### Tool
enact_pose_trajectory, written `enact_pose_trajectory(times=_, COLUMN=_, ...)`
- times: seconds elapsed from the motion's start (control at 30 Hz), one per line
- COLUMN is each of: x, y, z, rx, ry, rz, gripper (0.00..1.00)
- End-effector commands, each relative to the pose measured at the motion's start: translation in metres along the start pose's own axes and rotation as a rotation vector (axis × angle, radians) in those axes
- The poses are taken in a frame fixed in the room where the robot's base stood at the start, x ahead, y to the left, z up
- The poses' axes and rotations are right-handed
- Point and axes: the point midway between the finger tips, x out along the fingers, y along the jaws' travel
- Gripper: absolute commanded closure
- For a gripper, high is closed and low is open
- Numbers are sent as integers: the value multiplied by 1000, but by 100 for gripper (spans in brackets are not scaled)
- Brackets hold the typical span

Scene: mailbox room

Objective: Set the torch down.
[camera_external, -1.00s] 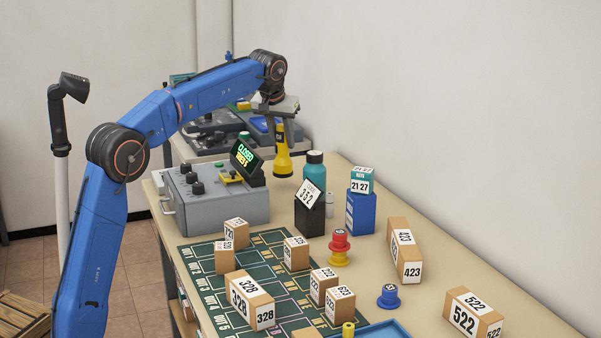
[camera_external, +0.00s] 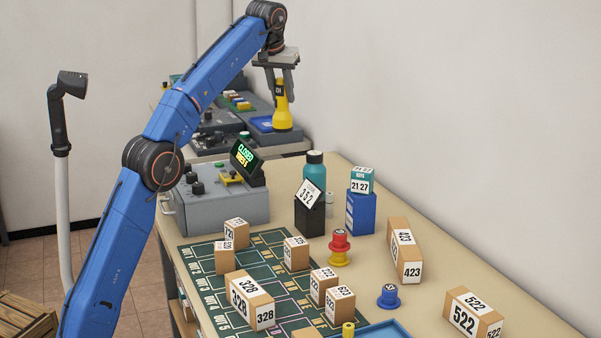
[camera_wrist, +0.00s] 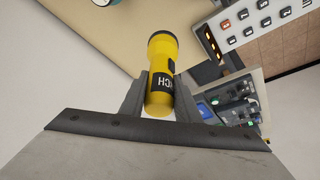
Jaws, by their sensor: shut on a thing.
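The yellow torch (camera_external: 282,118) hangs upright from my gripper (camera_external: 279,82), with its wide end down and a black label near its top. My gripper is shut on the torch's narrow upper part. In the external view the torch is in the air near the far end of the table (camera_external: 350,170). In the wrist view the torch (camera_wrist: 159,62) is between the two fingers, and part of the tabletop (camera_wrist: 95,30) shows past it.
A grey control box (camera_external: 215,203) with a lit display (camera_external: 246,160) stands at the table's far left. A teal bottle (camera_external: 315,172), a black stand (camera_external: 309,215) and a blue box (camera_external: 361,212) stand nearby. Numbered cartons (camera_external: 250,303) sit on and beside the green mat (camera_external: 205,262).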

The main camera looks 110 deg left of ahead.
Motion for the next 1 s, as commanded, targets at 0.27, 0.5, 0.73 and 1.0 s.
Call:
enact_pose_trajectory(times=0.27, x=-2, y=1, z=0, rx=1, ry=1, rz=1, gripper=100)
enact_pose_trajectory(times=0.5, x=-15, y=42, z=24, rx=58, ry=1, rz=24, gripper=100)
enact_pose_trajectory(times=0.73, x=-37, y=116, z=80, rx=172, ry=1, rz=70, gripper=100)
enact_pose_trajectory(times=1.0, x=-63, y=188, z=163, rx=310, ry=2, rz=127, gripper=100)
